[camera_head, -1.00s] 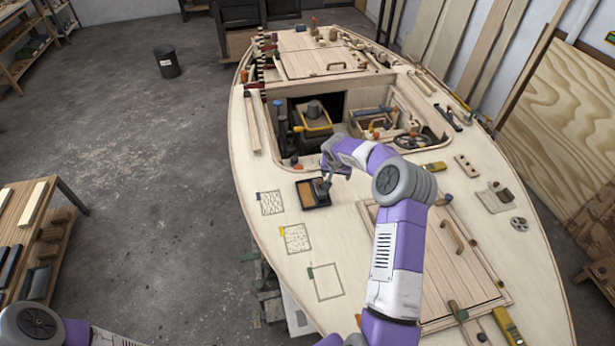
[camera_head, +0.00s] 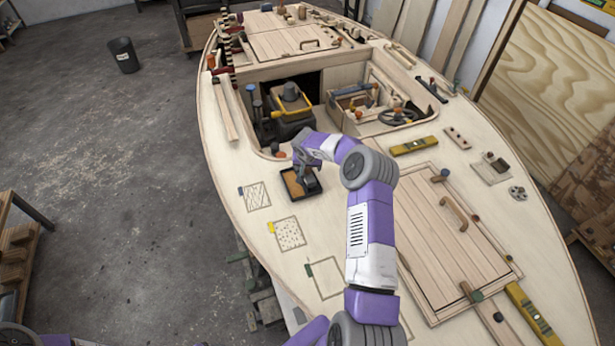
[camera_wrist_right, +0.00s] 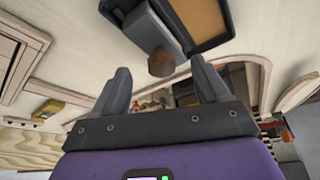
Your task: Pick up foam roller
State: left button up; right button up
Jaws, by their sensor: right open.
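A black tray (camera_head: 290,193) with a tan-brown floor lies on the pale hull deck. It also shows at the top of the right wrist view (camera_wrist_right: 231,30). A grey piece with a round brown wooden end, which looks like the foam roller (camera_wrist_right: 150,28), sits at the tray's edge in that view. In the head view the right hand mostly hides it. My right gripper (camera_wrist_right: 160,85) is open, and the brown end shows between and just beyond its fingertips. In the head view my right gripper (camera_head: 306,177) is over the tray. My left gripper is out of view.
A yellow level (camera_head: 414,146) and a wooden hatch (camera_head: 450,235) are to the right. Marked squares (camera_head: 291,233) on clear deck lie nearer.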

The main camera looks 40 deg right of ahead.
aim_at(308, 174)
jog(key=shift+x, duration=1.5)
jog(key=shift+a, duration=0.1)
jog(key=c, duration=1.2)
jog(key=shift+c, duration=0.2)
